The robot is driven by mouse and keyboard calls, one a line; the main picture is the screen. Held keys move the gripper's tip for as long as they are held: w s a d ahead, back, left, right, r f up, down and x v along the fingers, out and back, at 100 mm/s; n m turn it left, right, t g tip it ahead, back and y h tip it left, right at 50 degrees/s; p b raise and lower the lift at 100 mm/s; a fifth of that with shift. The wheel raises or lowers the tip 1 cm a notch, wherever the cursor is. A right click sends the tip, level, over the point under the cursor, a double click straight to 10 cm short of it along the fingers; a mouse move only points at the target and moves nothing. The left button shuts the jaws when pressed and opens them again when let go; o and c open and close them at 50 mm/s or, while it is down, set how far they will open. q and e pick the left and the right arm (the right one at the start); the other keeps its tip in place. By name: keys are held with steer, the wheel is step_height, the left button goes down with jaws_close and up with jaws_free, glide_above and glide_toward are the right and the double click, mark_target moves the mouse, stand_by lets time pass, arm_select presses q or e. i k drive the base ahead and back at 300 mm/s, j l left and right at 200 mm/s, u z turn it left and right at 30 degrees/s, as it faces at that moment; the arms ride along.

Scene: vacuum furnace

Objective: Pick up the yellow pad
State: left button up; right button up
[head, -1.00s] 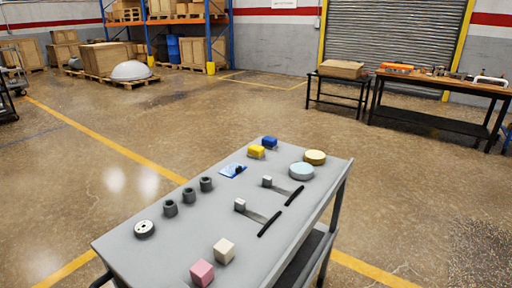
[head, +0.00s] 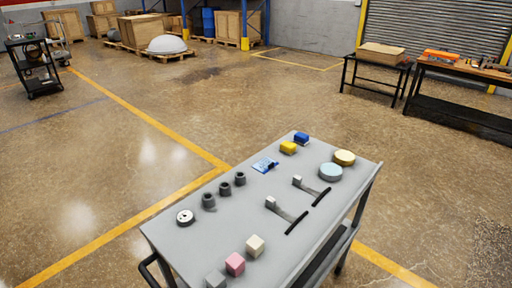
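A pale yellow round pad (head: 344,157) lies flat near the far right corner of the grey cart top (head: 230,240). A light blue round pad (head: 330,172) lies just in front of it. A brighter yellow block (head: 288,147) sits at the far left part of the top, beside a dark blue block (head: 301,138). Neither of my grippers is in view.
Several dark cylinders (head: 224,188), a white disc (head: 185,217), a blue card (head: 265,165), two black-handled brushes or tools (head: 307,223) and white, pink and grey cubes (head: 235,264) also lie on the cart. Open floor surrounds it; a workbench (head: 465,72) stands back right.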

mark_target(287, 148)
steer(key=i+l+u, duration=0.1)
steer(key=l+u, duration=0.3)
steer(key=i+l+u, duration=0.1)
steer(key=l+u, duration=0.2)
steer(key=u, duration=0.15)
steer(key=l+u, duration=0.85)
steer(key=k+j, duration=0.05)
steer(key=j, duration=0.1)
